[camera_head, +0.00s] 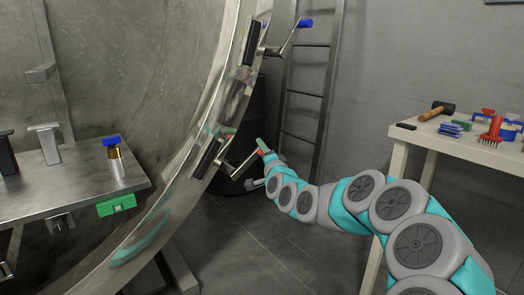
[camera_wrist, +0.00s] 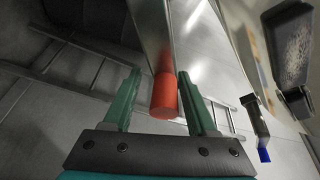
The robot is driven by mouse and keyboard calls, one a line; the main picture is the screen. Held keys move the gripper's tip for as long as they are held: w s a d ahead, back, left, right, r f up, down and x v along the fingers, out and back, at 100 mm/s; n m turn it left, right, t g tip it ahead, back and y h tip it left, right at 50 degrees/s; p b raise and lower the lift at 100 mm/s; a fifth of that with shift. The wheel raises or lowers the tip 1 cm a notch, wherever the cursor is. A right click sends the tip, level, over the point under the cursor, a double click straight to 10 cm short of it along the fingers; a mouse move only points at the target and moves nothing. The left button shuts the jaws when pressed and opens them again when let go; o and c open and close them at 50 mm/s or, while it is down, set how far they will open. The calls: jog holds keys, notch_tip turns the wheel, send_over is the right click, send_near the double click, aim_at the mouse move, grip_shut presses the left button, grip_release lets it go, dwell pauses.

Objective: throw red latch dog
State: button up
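The red latch dog has a red cylindrical grip (camera_wrist: 165,97) on a metal lever (camera_head: 240,166), which comes off a black block (camera_head: 207,158) on the rim of the big round metal door or ring. In the head view the grip is mostly hidden by my gripper (camera_head: 263,147). In the wrist view, my gripper (camera_wrist: 159,74) has its two green fingers apart, one on each side of the red grip. The grip is nearer the right finger, with a visible gap to the left one. I cannot tell whether the right finger touches it.
A second latch dog with a blue grip (camera_head: 305,23) is higher on the rim. A ladder (camera_head: 305,95) and dark barrel stand behind. A metal shelf (camera_head: 75,190) is at left. A pale table (camera_head: 400,135) with a hammer (camera_head: 437,111) and brushes is at right.

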jog(key=shift+o, duration=0.7)
jog(key=v, duration=0.7)
jog(key=shift+s+d+b, duration=0.2)
jog(key=shift+s+b, duration=0.2)
jog(key=shift+b, duration=0.05)
jog(key=s+a+f+n+g+y, duration=0.1)
jog(key=s+a+f+n+g, duration=0.1)
jog(key=s+f+n+g, duration=0.5)
jog(key=s+a+f+n+g, duration=0.2)
jog(key=s+a+f, duration=0.1)
jog(key=s, duration=0.8)
jog(key=s+d+f+n+g+h, duration=0.1)
jog(key=s+d+f+g, duration=0.1)
jog(key=s, duration=1)
jog(key=s+d+f+n+g+h, duration=0.1)
jog(key=s+d+g, duration=0.4)
jog(key=s, duration=0.7)
jog(key=s+d+f+n+g+h, duration=0.1)
jog(key=s+d+f+g+h, duration=0.2)
jog(key=s, duration=0.9)
jog(key=d+f+g, duration=0.1)
jog(key=d, duration=0.2)
jog(key=shift+d+f, duration=0.3)
jog(key=shift+d, duration=0.05)
